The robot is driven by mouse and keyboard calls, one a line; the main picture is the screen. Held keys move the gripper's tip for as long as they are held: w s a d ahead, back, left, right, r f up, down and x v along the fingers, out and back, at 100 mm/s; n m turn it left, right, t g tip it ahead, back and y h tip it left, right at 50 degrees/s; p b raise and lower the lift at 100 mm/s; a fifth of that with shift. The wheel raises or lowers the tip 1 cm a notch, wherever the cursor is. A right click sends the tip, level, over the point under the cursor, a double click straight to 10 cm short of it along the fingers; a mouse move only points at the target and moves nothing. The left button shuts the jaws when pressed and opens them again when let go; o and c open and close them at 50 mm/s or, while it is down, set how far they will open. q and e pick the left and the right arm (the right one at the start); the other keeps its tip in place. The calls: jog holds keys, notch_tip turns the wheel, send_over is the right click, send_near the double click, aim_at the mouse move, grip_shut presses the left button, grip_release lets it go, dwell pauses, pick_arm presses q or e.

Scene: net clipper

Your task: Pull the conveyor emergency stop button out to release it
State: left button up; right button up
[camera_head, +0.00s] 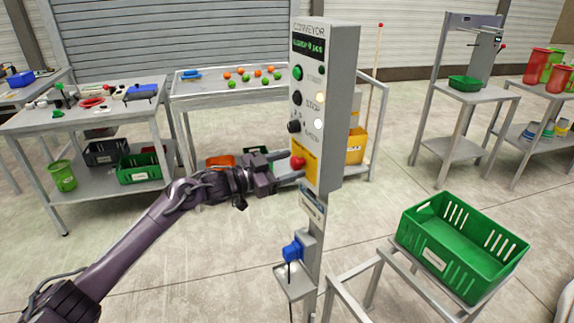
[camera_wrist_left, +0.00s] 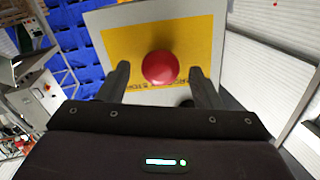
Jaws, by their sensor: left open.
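The red mushroom-shaped emergency stop button (camera_head: 297,162) sits on a yellow plate (camera_head: 312,170) low on the grey conveyor control box (camera_head: 342,110). In the left wrist view the red button (camera_wrist_left: 160,68) shows face-on against its yellow plate (camera_wrist_left: 122,45). My left gripper (camera_head: 287,164) is open, with its fingers pointing at the button. In the left wrist view its two fingers (camera_wrist_left: 160,85) stand left and right of the button, with a gap on each side. Whether the fingertips reach past the button's head, I cannot tell. My right gripper is in neither view.
Above the button the box carries a green button (camera_head: 298,73), a black button (camera_head: 296,98) and a black knob (camera_head: 293,126). A blue plug-like part (camera_head: 292,250) is lower on the post. A green crate (camera_head: 425,240) stands on a frame at the right. Open floor lies left of the post.

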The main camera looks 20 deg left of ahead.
pick_arm(q)
grip_shut()
jog(key=shift+s+a+p, duration=0.3)
jog(key=shift+s+a, duration=0.15)
jog(key=shift+a, duration=0.05)
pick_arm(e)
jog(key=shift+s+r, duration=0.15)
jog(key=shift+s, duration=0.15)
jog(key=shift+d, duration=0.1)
pick_arm(q)
grip_release()
jog(key=shift+s+a, duration=0.15)
jog(key=b+v, duration=0.2)
jog(key=v, duration=0.5)
jog(key=shift+s+a, duration=0.2)
jog(key=shift+s, duration=0.1)
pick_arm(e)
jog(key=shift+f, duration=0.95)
